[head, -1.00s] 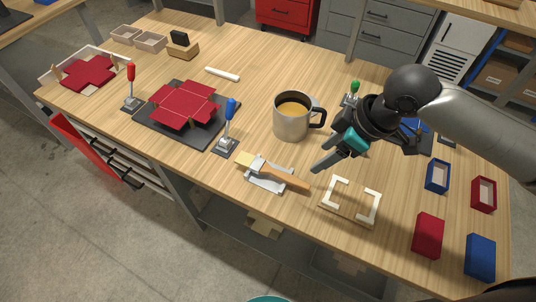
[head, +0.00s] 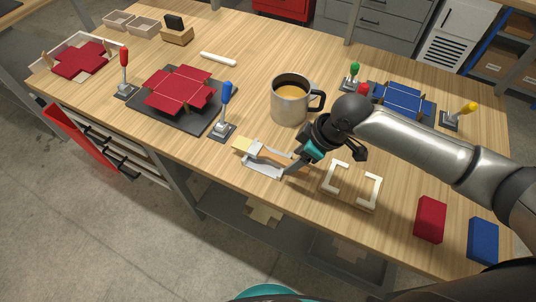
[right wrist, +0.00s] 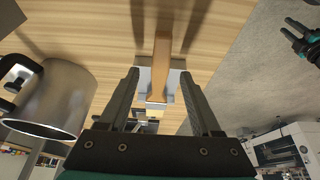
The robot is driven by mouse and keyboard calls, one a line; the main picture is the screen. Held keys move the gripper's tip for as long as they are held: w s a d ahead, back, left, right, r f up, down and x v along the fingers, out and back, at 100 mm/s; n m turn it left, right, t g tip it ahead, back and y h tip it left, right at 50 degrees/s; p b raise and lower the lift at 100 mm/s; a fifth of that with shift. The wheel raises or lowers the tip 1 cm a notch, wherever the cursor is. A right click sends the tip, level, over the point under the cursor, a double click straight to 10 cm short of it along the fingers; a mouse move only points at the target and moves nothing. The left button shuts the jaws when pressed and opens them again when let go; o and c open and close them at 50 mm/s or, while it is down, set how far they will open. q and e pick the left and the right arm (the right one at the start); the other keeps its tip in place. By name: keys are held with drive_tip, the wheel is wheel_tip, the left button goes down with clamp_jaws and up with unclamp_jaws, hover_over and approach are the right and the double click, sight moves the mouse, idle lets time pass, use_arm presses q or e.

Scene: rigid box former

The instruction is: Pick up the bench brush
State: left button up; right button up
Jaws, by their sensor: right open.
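The bench brush (head: 278,157) lies in a pale grey holder (head: 262,168) on the wooden bench, its light bristle end to the left and its wooden handle to the right. My right gripper (head: 298,165) is at the handle end, low over the bench. In the right wrist view, the brush handle (right wrist: 163,55) runs up between the two open fingers of the gripper (right wrist: 160,95), with gaps on both sides. Part of the handle is hidden behind the gripper in the head view. A piece of my left gripper (right wrist: 300,38) shows at the right wrist view's edge.
A steel mug (head: 290,104) with a brown drink stands just behind the gripper. A cream-cornered frame (head: 352,187) is close on the right. A blue-handled clamp (head: 224,115) is on the left. Red (head: 430,218) and blue (head: 483,240) boxes stand front right.

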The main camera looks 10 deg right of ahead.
drive_tip(key=shift+x, duration=0.75)
drive_tip(key=shift+c, duration=0.2)
clamp_jaws()
